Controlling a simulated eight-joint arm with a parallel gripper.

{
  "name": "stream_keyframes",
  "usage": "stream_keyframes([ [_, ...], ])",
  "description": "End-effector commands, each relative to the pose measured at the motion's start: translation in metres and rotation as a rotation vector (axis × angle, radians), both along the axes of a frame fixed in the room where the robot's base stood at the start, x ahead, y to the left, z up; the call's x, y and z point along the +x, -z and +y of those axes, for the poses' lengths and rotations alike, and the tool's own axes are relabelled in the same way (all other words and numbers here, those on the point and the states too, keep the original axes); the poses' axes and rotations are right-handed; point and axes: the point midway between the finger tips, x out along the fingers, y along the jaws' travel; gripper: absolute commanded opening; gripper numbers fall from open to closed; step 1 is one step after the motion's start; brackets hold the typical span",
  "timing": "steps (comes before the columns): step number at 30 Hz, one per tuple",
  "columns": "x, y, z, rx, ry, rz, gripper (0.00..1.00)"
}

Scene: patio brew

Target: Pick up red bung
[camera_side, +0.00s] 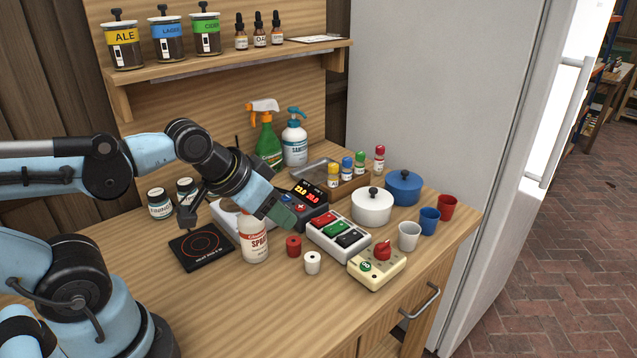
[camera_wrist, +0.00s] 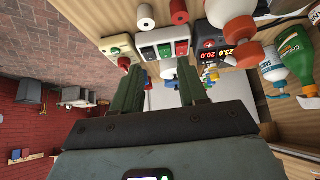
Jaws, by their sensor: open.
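The red bung (camera_side: 293,246) is a short red cylinder with a dark hole in its top. It stands upright on the wooden table between the white spray bottle and the box with red, green and black buttons. It also shows at the top edge of the wrist view (camera_wrist: 179,13). My gripper (camera_side: 281,214) is in the air above and behind the bung, apart from it. In the wrist view its two green fingers (camera_wrist: 162,70) are spread with nothing between them.
A white bung (camera_side: 312,263) stands close in front of the red one. The button box (camera_side: 338,236) and a cream box with a red knob (camera_side: 377,265) stand right. The table front is clear.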

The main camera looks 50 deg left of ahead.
Motion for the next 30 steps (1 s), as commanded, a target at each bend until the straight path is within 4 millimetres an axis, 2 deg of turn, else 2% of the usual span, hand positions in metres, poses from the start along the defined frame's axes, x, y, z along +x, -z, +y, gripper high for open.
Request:
stream_keyframes([
  [1,0.000,0.000,0.000,0.000,0.000,0.000,0.43],
  [5,0.000,0.000,0.000,0.000,0.000,0.000,0.62],
  [14,0.000,0.000,0.000,0.000,-0.004,0.005,0.62],
  [19,0.005,0.004,-0.004,0.004,-0.060,0.075,0.62],
  [30,0.030,0.023,-0.015,0.128,-0.450,0.240,0.62],
])
